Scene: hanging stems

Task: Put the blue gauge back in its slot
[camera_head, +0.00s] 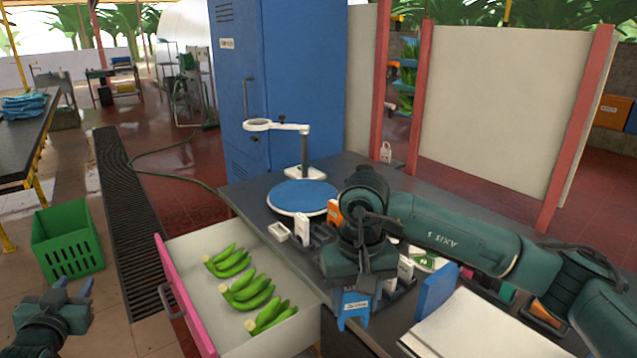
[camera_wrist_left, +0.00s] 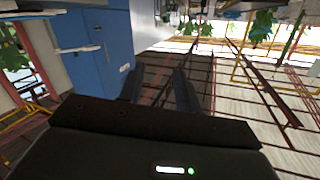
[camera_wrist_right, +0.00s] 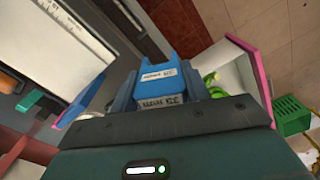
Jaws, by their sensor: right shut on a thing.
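The blue gauge (camera_head: 354,312) hangs below my right gripper (camera_head: 358,288), jaws down, near the table's front edge beside the open drawer. In the right wrist view the blue gauge (camera_wrist_right: 166,76) with its white label sits between the two fingers of the right gripper (camera_wrist_right: 168,92). A white gauge (camera_head: 303,228) and an orange gauge (camera_head: 334,212) stand on the table behind and left of my right wrist. My right arm hides much of that area, and I cannot make out an empty slot. My left gripper (camera_head: 74,289) is open and empty, low at the far left.
The open drawer (camera_head: 187,257) with a pink front holds several green banana bunches (camera_head: 246,287). A round blue-topped plate (camera_head: 302,196) and white stand (camera_head: 303,150) are at the table's back. A blue upright block (camera_head: 436,291) and papers (camera_head: 470,325) lie right of the gauge.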

